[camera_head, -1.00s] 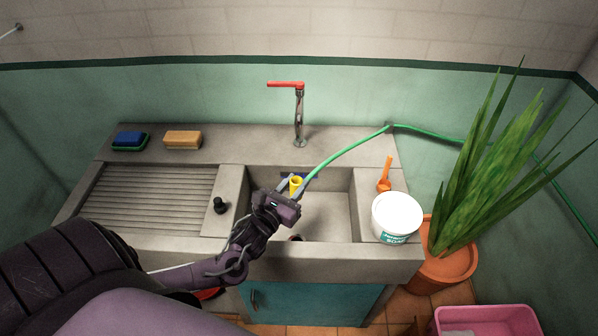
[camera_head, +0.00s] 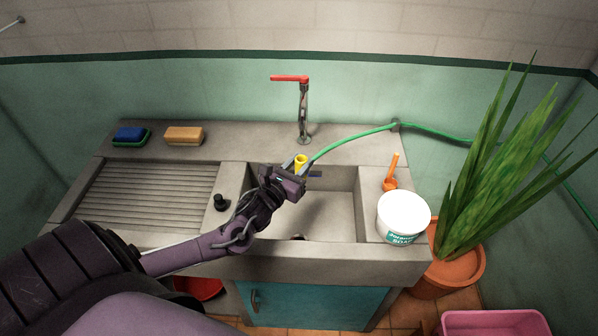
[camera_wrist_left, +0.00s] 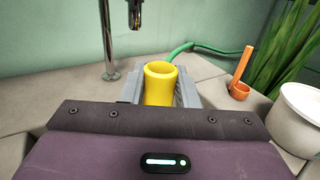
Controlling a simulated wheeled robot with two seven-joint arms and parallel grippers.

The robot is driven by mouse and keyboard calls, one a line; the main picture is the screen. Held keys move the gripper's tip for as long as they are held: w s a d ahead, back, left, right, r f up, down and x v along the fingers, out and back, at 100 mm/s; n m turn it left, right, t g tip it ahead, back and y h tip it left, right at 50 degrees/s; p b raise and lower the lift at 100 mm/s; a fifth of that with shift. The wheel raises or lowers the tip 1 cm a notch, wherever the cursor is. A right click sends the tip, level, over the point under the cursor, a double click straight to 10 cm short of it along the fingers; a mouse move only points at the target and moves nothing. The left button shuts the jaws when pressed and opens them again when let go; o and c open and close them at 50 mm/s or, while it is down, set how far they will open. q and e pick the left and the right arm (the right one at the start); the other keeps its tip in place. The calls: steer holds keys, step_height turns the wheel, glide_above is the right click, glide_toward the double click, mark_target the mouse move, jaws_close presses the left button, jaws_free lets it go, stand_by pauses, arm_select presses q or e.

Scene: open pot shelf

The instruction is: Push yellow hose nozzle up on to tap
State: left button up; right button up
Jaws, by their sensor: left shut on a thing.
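The yellow hose nozzle (camera_head: 300,162) stands upright with its open end up, on the end of the green hose (camera_head: 350,140). My left gripper (camera_head: 297,168) is shut on the nozzle, above the back part of the sink basin. In the left wrist view the nozzle (camera_wrist_left: 160,83) sits between the two grey fingers. The tap (camera_head: 303,108) has a red lever and stands on the ledge behind the basin. In the left wrist view its spout (camera_wrist_left: 134,14) hangs above and slightly left of the nozzle, apart from it. My right gripper is not in view.
A white tub (camera_head: 402,218) and an orange scoop (camera_head: 391,180) stand right of the basin. A blue sponge (camera_head: 130,135), a tan sponge (camera_head: 184,136) and a black plug (camera_head: 221,202) are on the left. A potted plant (camera_head: 445,270) stands at right.

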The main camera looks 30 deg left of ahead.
mark_target(301, 132)
arm_select(q)
steer(key=shift+w+a+r, duration=0.55)
steer(key=shift+w+r, duration=0.1)
steer(key=shift+w, duration=0.3)
steer(key=shift+w+a+r, duration=0.6)
steer(key=shift+w, duration=0.3)
steer(key=shift+w+a+r, duration=0.55)
steer(key=shift+w+r, duration=0.1)
steer(key=shift+w, duration=0.3)
steer(key=shift+r, duration=0.15)
steer(key=shift+w+a+r+p, duration=0.15)
steer(key=shift+r+p, duration=0.2)
steer(key=shift+r, duration=0.4)
steer(key=o, duration=0.8)
steer(key=shift+o, duration=1.2)
steer(key=shift+f, duration=0.1)
steer(key=shift+f, duration=0.1)
